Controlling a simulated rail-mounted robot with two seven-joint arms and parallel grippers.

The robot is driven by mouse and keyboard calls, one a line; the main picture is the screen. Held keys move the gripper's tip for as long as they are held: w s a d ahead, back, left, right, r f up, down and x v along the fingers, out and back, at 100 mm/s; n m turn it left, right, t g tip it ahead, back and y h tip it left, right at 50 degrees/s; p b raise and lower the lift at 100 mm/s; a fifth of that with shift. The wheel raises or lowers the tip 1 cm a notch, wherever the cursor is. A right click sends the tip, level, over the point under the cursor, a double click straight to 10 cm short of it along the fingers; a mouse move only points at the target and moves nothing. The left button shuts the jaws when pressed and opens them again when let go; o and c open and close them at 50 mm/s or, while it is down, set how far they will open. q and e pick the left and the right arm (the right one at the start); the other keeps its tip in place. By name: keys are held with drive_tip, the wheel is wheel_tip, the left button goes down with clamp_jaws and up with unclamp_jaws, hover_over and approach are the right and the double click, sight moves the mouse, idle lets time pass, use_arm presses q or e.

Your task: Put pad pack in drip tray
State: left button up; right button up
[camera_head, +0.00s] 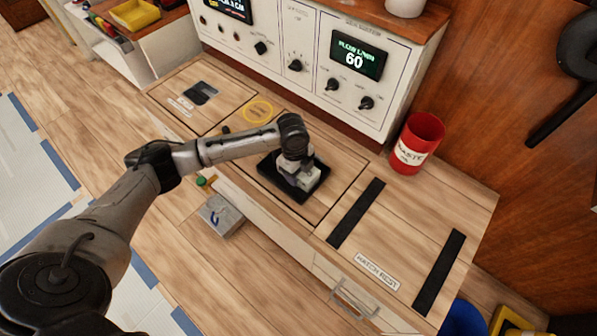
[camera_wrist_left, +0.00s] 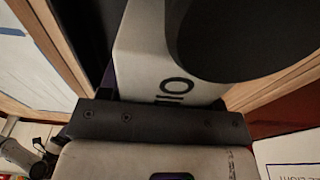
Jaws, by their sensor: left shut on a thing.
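The black drip tray (camera_head: 272,184) lies on the wooden bench top below the instrument panel. My left gripper (camera_head: 297,171) reaches down over it and is shut on the pale pad pack (camera_head: 310,180). In the left wrist view the white pack (camera_wrist_left: 150,55) fills the upper middle, with dark letters on its face, partly covered by a dark round shape. The pack is over or inside the tray's outline; I cannot tell whether it touches the tray floor. The gripper hides part of both. My right gripper is not in view.
A red waste bin (camera_head: 417,142) stands right of the tray. Two black strips flank a bare hatch rest area (camera_head: 385,235). The panel with knobs and displays (camera_head: 318,62) rises behind. A grey box (camera_head: 221,215) sits below the bench front. A yellow bin (camera_head: 134,14) is far left.

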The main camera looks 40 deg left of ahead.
use_arm(q)
drive_tip(key=shift+w, duration=0.1)
drive_tip(key=o, duration=1)
drive_tip(key=r+p, duration=0.1)
drive_tip(key=r, duration=0.2)
drive_tip(key=a+r+p, duration=0.1)
drive_tip(key=r, duration=0.3)
drive_tip(key=r+p, duration=0.2)
drive_tip(key=r, duration=0.1)
drive_tip(key=shift+a+r, duration=0.15)
drive_tip(key=shift+r, duration=0.15)
drive_tip(key=shift+a+r, duration=0.1)
drive_tip(key=shift+r, duration=0.7)
